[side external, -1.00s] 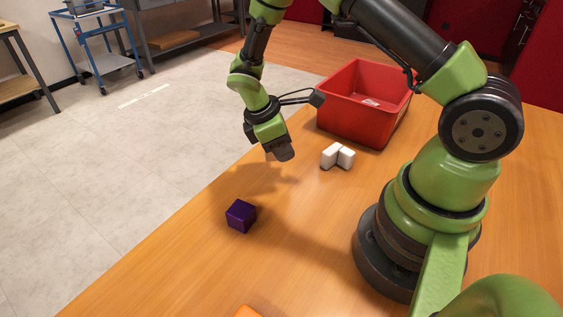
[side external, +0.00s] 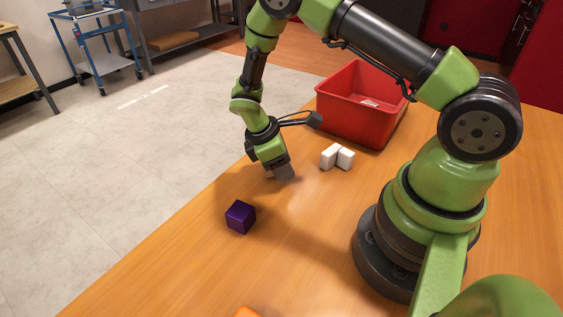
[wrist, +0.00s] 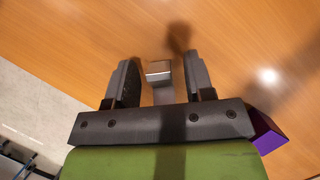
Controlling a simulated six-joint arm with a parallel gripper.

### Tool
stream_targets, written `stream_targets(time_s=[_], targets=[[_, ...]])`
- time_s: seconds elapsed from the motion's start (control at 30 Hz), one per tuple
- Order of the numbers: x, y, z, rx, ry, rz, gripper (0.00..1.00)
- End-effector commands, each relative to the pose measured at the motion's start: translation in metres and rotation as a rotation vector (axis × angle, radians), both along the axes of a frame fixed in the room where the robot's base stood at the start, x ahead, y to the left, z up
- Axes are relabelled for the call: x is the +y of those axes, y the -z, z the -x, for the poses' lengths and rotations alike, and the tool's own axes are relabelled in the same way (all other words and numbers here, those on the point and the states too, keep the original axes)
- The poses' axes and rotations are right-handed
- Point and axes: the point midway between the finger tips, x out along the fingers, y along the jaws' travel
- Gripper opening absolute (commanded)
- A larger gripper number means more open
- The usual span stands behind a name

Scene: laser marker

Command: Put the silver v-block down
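The silver v-block (wrist: 159,69) shows in the wrist view between the two fingers of my gripper (wrist: 160,78), with a narrow gap on each side. My gripper is open around it, and its fingers do not appear to touch it. In the side view my gripper (side external: 280,174) points down, low over the wooden table, beyond the purple cube. There the fingers mostly hide the v-block, and I cannot tell if it rests fully on the table.
A purple cube (side external: 240,217) sits nearer the camera; its edge shows in the wrist view (wrist: 268,133). White blocks (side external: 337,157) stand to the right, before a red bin (side external: 362,119). The table (side external: 190,270) is otherwise clear.

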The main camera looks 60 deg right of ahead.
Motion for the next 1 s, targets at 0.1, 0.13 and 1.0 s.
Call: stream_targets(time_s=[0.1,0.13,1.0], targets=[[0.000,-0.002,0.000,-0.001,0.000,0.000,0.49],[0.000,-0.005,0.000,-0.001,0.000,0.000,0.49],[0.037,-0.149,-0.027,-0.102,0.094,-0.028,0.49]])
